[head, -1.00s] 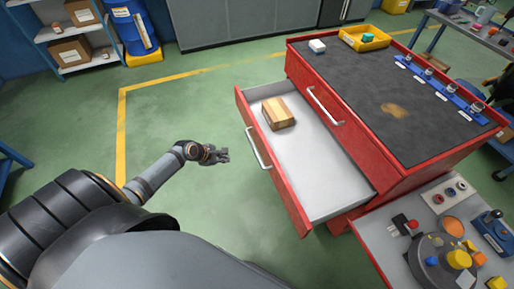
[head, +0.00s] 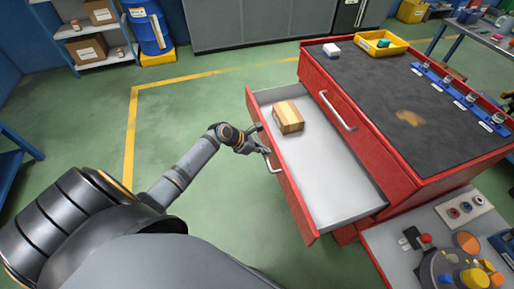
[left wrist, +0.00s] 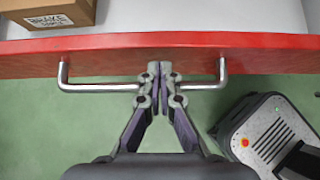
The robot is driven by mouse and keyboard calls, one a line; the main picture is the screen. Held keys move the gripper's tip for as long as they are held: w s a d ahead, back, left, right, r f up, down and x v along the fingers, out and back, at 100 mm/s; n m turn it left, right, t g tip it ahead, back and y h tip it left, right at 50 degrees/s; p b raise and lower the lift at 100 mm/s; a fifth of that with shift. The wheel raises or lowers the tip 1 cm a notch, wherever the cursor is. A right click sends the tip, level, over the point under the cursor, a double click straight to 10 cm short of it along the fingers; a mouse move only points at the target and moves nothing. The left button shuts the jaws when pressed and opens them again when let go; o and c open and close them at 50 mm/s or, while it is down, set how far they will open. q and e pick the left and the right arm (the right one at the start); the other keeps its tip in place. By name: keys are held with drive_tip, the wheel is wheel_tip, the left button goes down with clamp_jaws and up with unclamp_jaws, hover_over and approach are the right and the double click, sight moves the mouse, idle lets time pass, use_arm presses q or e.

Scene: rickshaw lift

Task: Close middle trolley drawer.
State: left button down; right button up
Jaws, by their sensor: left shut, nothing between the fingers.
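The red trolley (head: 375,165) has a drawer (head: 325,180) below its top drawer pulled far out, with a grey inside and a red front (head: 290,190). In the left wrist view the drawer front (left wrist: 110,57) runs across the picture with its metal handle (left wrist: 100,87). My left gripper (head: 264,146) is at the outer side of this front, by the handle. It also shows in the left wrist view (left wrist: 160,68), fingers together and empty, over the middle of the handle. I cannot tell whether the fingertips touch the front. My right gripper is out of view.
A cardboard box (head: 288,118) lies inside the open drawer near its far end. The closed top drawer has its own handle (head: 338,110). A control panel (head: 445,245) stands at the lower right.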

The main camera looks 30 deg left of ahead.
use_arm(q)
drive_tip(key=shift+w+d+f, duration=0.3)
drive_tip(key=shift+f, duration=0.1)
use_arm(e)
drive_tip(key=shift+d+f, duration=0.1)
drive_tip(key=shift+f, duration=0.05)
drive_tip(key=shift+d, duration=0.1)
use_arm(q)
drive_tip(key=shift+w+d, duration=0.1)
